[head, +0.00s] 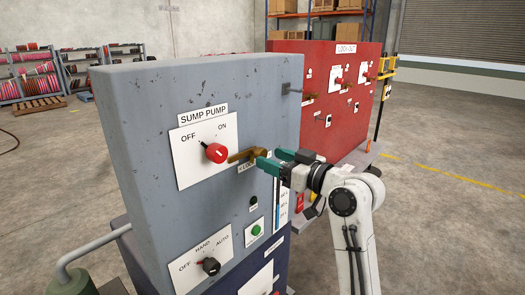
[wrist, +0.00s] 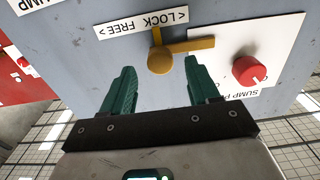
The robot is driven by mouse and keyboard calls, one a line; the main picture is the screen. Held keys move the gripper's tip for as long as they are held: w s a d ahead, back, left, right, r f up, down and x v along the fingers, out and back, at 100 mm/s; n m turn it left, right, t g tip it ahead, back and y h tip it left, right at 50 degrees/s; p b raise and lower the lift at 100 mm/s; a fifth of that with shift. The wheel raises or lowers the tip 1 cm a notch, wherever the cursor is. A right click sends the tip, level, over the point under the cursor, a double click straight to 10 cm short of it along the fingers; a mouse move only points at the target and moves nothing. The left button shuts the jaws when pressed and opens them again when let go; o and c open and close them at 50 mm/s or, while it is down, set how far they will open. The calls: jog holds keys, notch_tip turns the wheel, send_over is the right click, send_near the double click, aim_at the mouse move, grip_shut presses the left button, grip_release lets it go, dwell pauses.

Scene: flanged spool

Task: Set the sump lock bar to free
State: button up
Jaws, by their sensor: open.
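The sump lock bar (head: 241,155) is a brass-coloured bar on the grey panel, right of the red sump pump knob (head: 215,152). In the wrist view the bar (wrist: 193,46) reaches from its round end (wrist: 160,61) across toward the red knob, and a short arm points to the label. The label (wrist: 143,22) reads "LOCK" and "FREE" with arrows. My gripper (head: 274,158) is open, with green fingers in front of the panel. In the wrist view its fingertips (wrist: 160,66) stand either side of the round end. I cannot tell whether they touch it.
The sump pump plate (head: 195,170) has OFF and ON marks. Below are a black HAND/AUTO selector (head: 210,266) and a green button (head: 256,230). A red lock-out cabinet (head: 325,110) stands behind to the right.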

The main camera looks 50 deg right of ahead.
aim_at(264, 156)
jog(key=shift+w+a+p, duration=0.1)
jog(key=shift+w+p, duration=0.3)
jog(key=shift+w, duration=1.65)
grip_shut()
